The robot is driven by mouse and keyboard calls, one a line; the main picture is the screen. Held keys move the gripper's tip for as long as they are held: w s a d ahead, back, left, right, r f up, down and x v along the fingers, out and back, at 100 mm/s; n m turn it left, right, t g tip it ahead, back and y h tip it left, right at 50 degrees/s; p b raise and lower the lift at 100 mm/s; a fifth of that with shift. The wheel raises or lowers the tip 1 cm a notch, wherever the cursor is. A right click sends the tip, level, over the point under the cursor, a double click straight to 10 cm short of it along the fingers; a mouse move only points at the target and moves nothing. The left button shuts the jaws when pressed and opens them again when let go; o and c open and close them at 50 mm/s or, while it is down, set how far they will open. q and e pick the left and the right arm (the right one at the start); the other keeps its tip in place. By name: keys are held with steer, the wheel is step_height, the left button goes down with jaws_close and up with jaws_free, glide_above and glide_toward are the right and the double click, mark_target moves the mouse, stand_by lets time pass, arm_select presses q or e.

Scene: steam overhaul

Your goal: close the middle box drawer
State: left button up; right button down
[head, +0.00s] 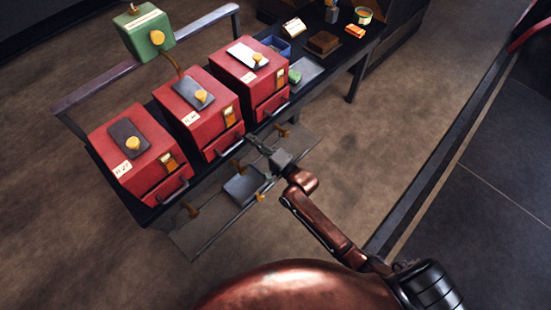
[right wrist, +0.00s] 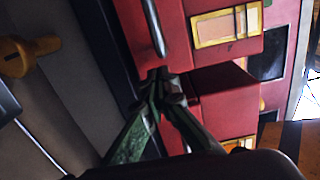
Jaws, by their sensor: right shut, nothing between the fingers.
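The middle red box (head: 205,108) stands on the dark bench between two similar red boxes. Its drawer (head: 220,142) is low on the front and has a dark bar handle. How far the drawer stands out is hard to tell. My right gripper (head: 250,137) is shut and empty, by the right end of that drawer front. In the right wrist view its fingertips (right wrist: 165,82) are together, close below the end of a bar handle (right wrist: 154,28) on a red front. Contact cannot be told. My left gripper is out of view.
The left red box (head: 133,145) and right red box (head: 250,72) flank the middle one. A green box with a yellow knob (head: 145,30) stands behind. A lower shelf (head: 190,235) with brass fittings lies below the bench front. Open floor lies right of my arm.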

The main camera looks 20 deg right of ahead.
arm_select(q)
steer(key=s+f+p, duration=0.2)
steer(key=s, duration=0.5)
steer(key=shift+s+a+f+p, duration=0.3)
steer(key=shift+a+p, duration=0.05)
arm_select(e)
steer(key=v, duration=1.1)
steer(key=shift+a, duration=0.1)
